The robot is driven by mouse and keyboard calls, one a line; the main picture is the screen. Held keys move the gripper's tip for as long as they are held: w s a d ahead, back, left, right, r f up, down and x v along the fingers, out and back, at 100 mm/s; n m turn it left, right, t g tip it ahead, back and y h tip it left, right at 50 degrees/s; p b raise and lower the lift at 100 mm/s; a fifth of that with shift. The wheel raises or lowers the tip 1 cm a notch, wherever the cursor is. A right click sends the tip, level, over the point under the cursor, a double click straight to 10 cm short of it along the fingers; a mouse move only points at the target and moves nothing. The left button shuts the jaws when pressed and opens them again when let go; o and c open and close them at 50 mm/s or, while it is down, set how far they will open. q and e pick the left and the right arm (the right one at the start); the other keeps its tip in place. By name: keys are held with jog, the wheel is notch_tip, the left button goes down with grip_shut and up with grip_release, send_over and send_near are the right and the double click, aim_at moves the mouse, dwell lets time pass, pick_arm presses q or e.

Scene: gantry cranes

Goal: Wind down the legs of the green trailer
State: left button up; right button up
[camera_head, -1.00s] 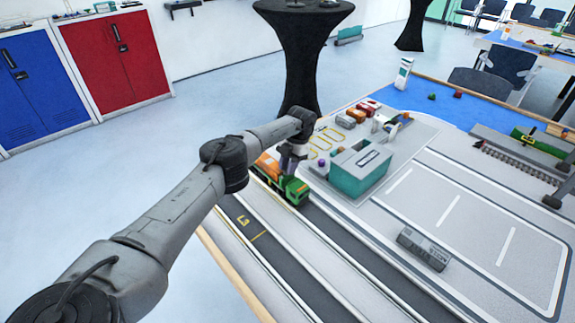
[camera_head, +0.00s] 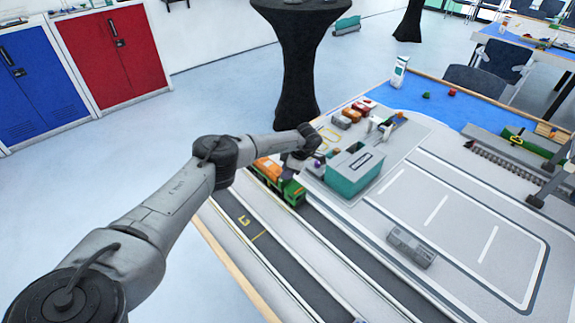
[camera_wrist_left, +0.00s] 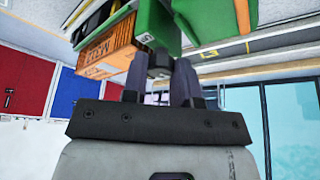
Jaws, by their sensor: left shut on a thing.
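The green trailer (camera_head: 290,192) stands in the dark lane near the left edge of the table, with an orange container (camera_head: 268,169) on it. In the left wrist view, green bodywork (camera_wrist_left: 155,25) and the orange container (camera_wrist_left: 108,52) fill the top. My left gripper (camera_wrist_left: 160,72) is shut on a small dark knob (camera_wrist_left: 160,59) beside the green bodywork; the fingers partly cover it. In the head view, my left wrist hides the gripper's contact and part of the trailer's side. The trailer's legs cannot be made out. My right gripper is not in view.
A teal box (camera_head: 354,171) stands close to the right of the trailer. Several small vehicles (camera_head: 353,110) are behind it. A grey block (camera_head: 411,247) lies on the marked grey area. The lane in front of the trailer is clear.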

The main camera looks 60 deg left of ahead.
pick_arm(q)
jog(key=m, duration=0.1)
jog(key=m+p, duration=0.1)
jog(key=m+t+y+p, duration=0.1)
jog(key=shift+s+f+m, duration=0.15)
jog(key=shift+s+m, duration=0.1)
jog(key=shift+m, duration=0.15)
jog(key=shift+p, duration=0.35)
jog(key=shift+m, duration=0.3)
